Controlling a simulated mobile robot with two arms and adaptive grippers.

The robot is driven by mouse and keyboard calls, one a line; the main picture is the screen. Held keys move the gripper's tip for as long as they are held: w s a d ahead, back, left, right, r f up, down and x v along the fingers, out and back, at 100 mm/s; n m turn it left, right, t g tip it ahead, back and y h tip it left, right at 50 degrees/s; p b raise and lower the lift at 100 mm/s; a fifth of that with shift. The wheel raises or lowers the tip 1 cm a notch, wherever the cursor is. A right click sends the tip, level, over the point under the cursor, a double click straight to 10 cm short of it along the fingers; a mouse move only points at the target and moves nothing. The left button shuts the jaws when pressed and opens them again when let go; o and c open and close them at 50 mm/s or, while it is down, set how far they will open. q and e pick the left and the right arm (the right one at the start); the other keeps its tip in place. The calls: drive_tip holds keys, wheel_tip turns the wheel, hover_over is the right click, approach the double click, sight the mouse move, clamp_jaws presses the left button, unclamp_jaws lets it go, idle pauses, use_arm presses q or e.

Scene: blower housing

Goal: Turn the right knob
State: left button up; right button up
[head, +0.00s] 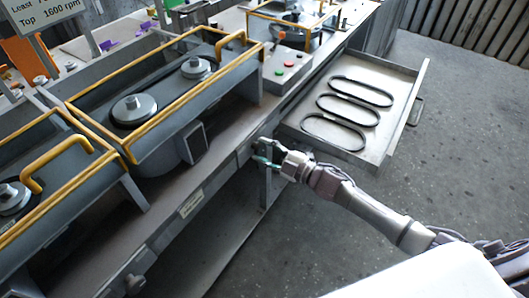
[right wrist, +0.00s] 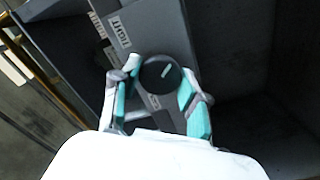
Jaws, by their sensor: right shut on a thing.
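The right knob (right wrist: 152,76) is a round dark knob with a pale pointer mark, on a grey front face with printed labels, in the right wrist view. My right gripper (right wrist: 157,92) has its teal-padded fingers on either side of the knob and is shut on it. In the head view my right gripper (head: 264,151) is at the front rail of the bench, just left of the open drawer, and it hides the knob there. My left gripper is not in view.
An open drawer (head: 407,123) with three black belts juts out right of my gripper. Yellow-framed blower housings (head: 188,105) with pulleys stand on the bench. A control panel (head: 286,66) with red and green buttons sits behind. Another knob (head: 134,284) shows at lower left. Floor at right is clear.

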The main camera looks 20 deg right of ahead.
drive_tip(key=n+b, duration=0.1)
drive_tip(key=n, duration=0.3)
drive_tip(key=shift+f+n+b, duration=0.15)
drive_tip(key=shift+n+b, duration=0.15)
drive_tip(key=shift+b, duration=0.05)
drive_tip(key=shift+n+b, duration=0.7)
drive_tip(key=shift+n, duration=1.3)
drive_tip(key=o, duration=1.1)
drive_tip(key=shift+o, duration=0.2)
drive_tip(key=shift+s+d, duration=0.1)
drive_tip(key=shift+s, duration=0.05)
drive_tip(key=v, duration=1.1)
drive_tip(key=shift+s+d, duration=0.25)
